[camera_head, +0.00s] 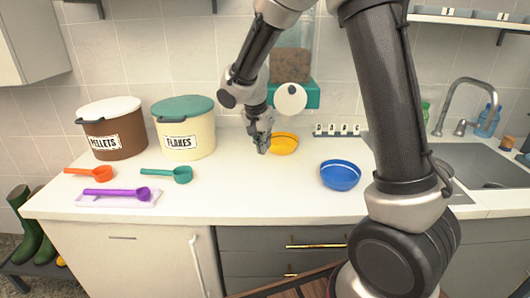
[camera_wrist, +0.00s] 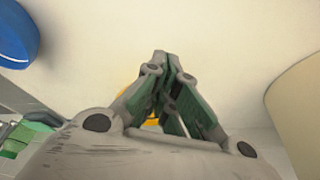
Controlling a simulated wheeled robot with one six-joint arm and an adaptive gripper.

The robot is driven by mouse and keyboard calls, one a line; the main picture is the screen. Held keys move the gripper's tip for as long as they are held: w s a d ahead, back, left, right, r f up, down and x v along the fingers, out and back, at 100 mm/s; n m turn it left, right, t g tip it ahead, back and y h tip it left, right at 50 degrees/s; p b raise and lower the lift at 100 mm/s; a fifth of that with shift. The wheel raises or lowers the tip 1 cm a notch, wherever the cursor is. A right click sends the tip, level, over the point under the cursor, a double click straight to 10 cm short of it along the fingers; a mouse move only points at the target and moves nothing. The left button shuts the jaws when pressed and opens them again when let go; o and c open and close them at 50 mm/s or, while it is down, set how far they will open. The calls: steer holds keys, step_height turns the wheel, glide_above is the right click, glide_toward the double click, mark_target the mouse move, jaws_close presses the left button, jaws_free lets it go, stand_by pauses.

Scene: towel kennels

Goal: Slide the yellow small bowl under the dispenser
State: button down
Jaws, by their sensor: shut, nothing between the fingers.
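The yellow small bowl (camera_head: 285,144) sits upright on the white counter, below the front of the dispenser. The dispenser (camera_head: 309,95) has a teal body and a clear bin of brown food; my arm covers part of it. My gripper (camera_head: 262,148) points down at the bowl's left side, close to its rim. I cannot tell whether they touch. In the wrist view my gripper (camera_wrist: 165,62) is shut and empty, and its fingers hide most of the bowl, leaving slivers of yellow (camera_wrist: 152,122).
A blue bowl (camera_head: 340,175) stands to the right, nearer the front. The flakes bin (camera_head: 185,125) and pellets bin (camera_head: 110,125) stand left. Orange (camera_head: 90,174), teal (camera_head: 168,174) and purple (camera_head: 118,193) scoops lie before them. The front middle counter is clear; a sink (camera_head: 480,165) is right.

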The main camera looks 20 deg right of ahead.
steer(key=shift+v, duration=2.75)
